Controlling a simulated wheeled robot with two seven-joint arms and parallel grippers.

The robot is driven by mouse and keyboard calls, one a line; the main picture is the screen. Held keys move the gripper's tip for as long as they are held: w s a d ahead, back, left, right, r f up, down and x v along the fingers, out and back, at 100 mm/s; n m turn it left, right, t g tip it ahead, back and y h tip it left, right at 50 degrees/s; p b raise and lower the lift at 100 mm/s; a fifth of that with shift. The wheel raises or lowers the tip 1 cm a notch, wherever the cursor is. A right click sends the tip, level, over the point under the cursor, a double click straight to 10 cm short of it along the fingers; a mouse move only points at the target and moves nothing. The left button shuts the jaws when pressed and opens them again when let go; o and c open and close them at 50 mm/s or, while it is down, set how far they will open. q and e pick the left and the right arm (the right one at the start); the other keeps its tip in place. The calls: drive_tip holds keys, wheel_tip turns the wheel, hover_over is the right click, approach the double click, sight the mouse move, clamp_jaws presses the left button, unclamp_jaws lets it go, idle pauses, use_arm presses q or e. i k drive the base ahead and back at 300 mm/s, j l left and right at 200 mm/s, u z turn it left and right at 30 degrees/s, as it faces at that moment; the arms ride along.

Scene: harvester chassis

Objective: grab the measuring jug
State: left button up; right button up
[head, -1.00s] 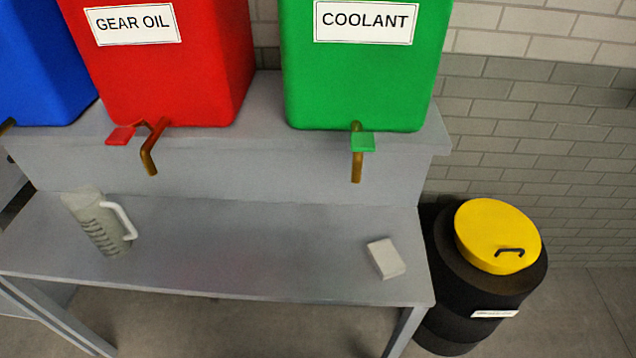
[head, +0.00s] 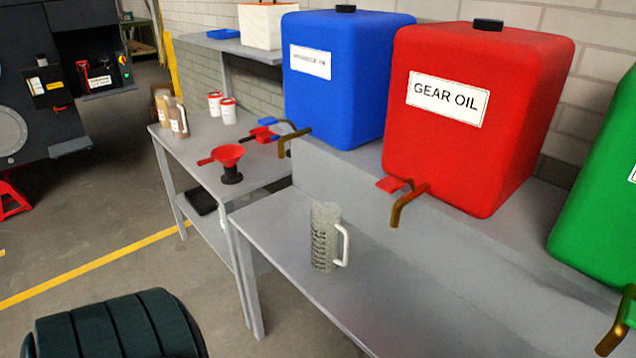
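The measuring jug (head: 323,238) stands upright on the lower shelf of the grey bench, near the middle of the head view. It is a pale, see-through grey with dark graduation marks, and its white handle (head: 344,246) is on the right side. It stands in front of and below the red gear oil tank (head: 478,110) and left of that tank's brass spout (head: 408,203). Neither of my grippers shows in the view.
The grey lower shelf (head: 385,300) is clear right of the jug. Brass spouts overhang it. A further table at left holds a red funnel (head: 228,160), bottles (head: 177,118) and white tubs (head: 228,110). A dark ribbed rounded object (head: 118,328) is at the bottom left. Open floor lies left.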

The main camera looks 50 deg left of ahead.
sight(326, 228)
drive_tip(key=u, duration=1.5)
drive_tip(key=i, duration=0.65)
drive_tip(key=k+l+z, duration=0.25)
drive_tip(key=k+l, duration=0.1)
drive_tip(key=l, duration=0.1)
